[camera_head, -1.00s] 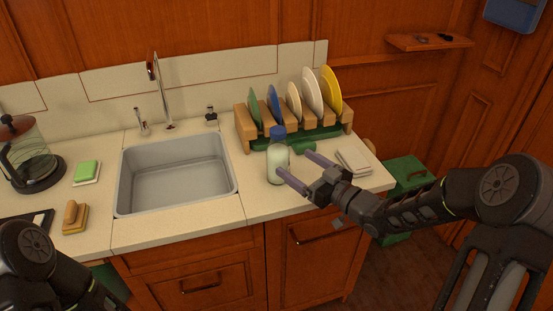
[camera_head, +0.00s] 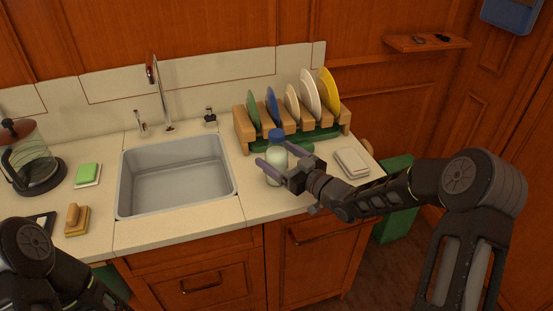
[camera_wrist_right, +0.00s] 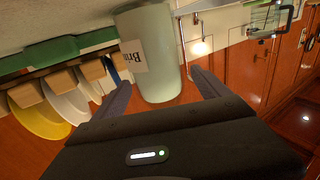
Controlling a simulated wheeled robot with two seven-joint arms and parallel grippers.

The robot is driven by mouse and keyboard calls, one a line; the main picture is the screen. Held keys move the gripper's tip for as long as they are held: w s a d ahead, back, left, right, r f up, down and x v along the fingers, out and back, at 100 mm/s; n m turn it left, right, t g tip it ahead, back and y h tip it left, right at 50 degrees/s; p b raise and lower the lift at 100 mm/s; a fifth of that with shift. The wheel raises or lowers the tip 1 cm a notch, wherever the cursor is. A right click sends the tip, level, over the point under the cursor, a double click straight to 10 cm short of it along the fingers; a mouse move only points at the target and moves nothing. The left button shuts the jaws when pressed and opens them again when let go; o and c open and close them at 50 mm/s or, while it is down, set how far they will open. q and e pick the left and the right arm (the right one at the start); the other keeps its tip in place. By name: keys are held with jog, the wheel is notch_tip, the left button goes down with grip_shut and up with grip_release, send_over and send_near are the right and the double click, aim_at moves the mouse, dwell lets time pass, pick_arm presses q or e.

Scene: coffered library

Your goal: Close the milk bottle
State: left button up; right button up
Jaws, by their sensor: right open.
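I cannot tell whether the cap is seated tight. My right gripper (camera_head: 273,153) is open, its two fingers reaching left on either side of the bottle's upper part. In the right wrist view the bottle (camera_wrist_right: 160,50), with a white label, appears upside down between the open fingers (camera_wrist_right: 162,95). Its cap is not visible there. Only my left arm shows at lower left; its gripper is out of view.
A wooden dish rack (camera_head: 243,130) with several plates stands just behind the bottle. A sink (camera_head: 176,178) with a tap is to the left. A folded white cloth (camera_head: 352,162) lies to the right.

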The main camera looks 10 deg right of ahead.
aim_at(276, 132)
jog(key=shift+w+a, duration=0.2)
jog(key=shift+w, duration=0.15)
jog(key=shift+c, duration=0.6)
grip_shut()
notch_tip(276, 132, up, 10)
jog(key=shift+r+b, duration=0.1)
jog(key=shift+b, duration=0.6)
dwell(0.4)
dwell(0.4)
jog(key=c, duration=0.5)
grip_release()
grip_shut()
